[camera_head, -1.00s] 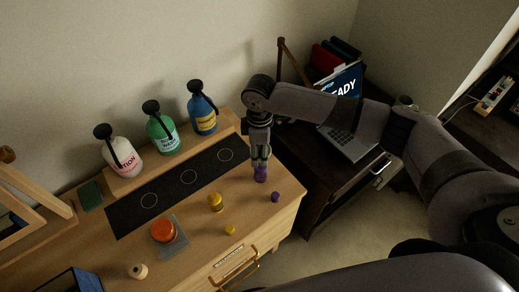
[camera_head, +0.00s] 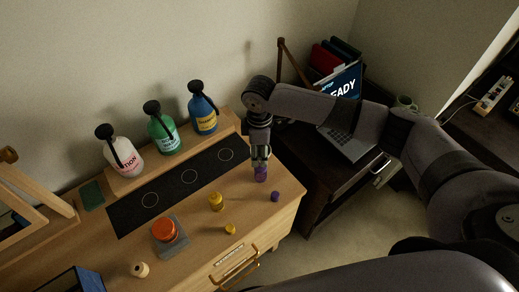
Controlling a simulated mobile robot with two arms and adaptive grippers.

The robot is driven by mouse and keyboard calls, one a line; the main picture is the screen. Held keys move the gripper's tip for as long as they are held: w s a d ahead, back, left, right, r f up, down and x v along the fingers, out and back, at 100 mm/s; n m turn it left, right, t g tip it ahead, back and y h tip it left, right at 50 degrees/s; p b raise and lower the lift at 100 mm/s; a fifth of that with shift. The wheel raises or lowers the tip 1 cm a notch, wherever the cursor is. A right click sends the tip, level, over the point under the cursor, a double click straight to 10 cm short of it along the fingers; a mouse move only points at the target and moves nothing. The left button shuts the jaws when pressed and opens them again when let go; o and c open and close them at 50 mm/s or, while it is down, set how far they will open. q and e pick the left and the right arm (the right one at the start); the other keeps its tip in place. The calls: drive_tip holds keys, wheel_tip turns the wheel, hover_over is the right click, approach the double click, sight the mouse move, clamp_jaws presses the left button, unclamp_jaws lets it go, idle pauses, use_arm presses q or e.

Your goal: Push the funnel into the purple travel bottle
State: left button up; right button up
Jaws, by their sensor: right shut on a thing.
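The purple travel bottle (camera_head: 261,175) stands upright on the wooden dresser top near its right end. My right gripper (camera_head: 261,157) points down directly above it, its fingertips at the bottle's mouth. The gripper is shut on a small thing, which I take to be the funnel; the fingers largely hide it. No funnel shows elsewhere on the dresser. How deep it sits in the bottle cannot be made out. A purple cap (camera_head: 275,196) lies on the wood to the right of the bottle. My left gripper is not in view.
A yellow bottle (camera_head: 216,202) and yellow cap (camera_head: 230,229) stand to the left. An orange-topped jar (camera_head: 164,230) sits on a grey mat. White (camera_head: 125,157), green (camera_head: 163,134) and blue (camera_head: 203,113) pump bottles line the back ledge. A dark desk with a laptop (camera_head: 347,142) is right.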

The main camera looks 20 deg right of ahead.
drive_tip(key=shift+f+b, duration=0.35)
drive_tip(key=shift+f, duration=1.15)
idle(0.8)
drive_tip(key=o, duration=0.8)
drive_tip(key=shift+r, duration=0.1)
wheel_tip(320, 180, up, 12)
drive_tip(key=shift+f, duration=0.1)
idle(0.4)
